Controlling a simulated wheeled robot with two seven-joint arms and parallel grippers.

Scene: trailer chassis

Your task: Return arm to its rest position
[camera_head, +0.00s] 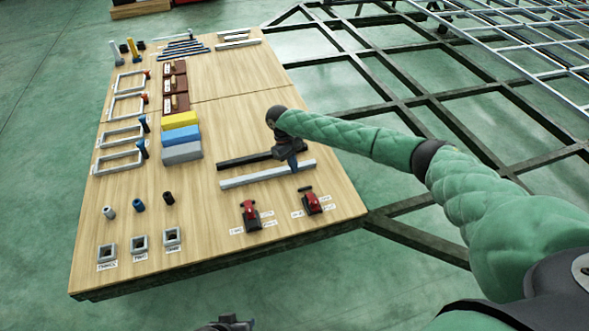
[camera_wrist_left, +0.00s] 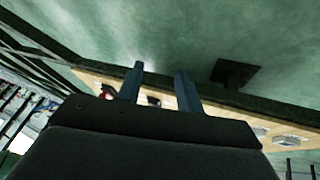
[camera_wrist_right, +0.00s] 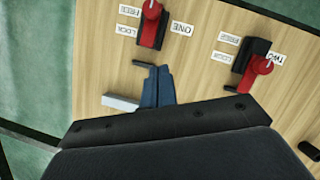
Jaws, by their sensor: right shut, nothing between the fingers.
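My right arm, in a green sleeve, reaches in from the right over the wooden table (camera_head: 235,110) in the head view. Its gripper (camera_head: 293,162) is above the long dark and silver bars near the table's right side. In the right wrist view its two blue-grey fingers (camera_wrist_right: 157,87) are together with nothing between them. They are beside the end of the silver bar (camera_wrist_right: 120,102). My left gripper (camera_wrist_left: 158,82) shows in the left wrist view with its fingers apart and nothing between them. The table edge and floor are beyond it.
Blocks (camera_head: 180,135), frames and square sockets (camera_head: 139,243) fill the left side. A dark metal chassis frame (camera_head: 400,100) lies right of the table. Green floor is open at left.

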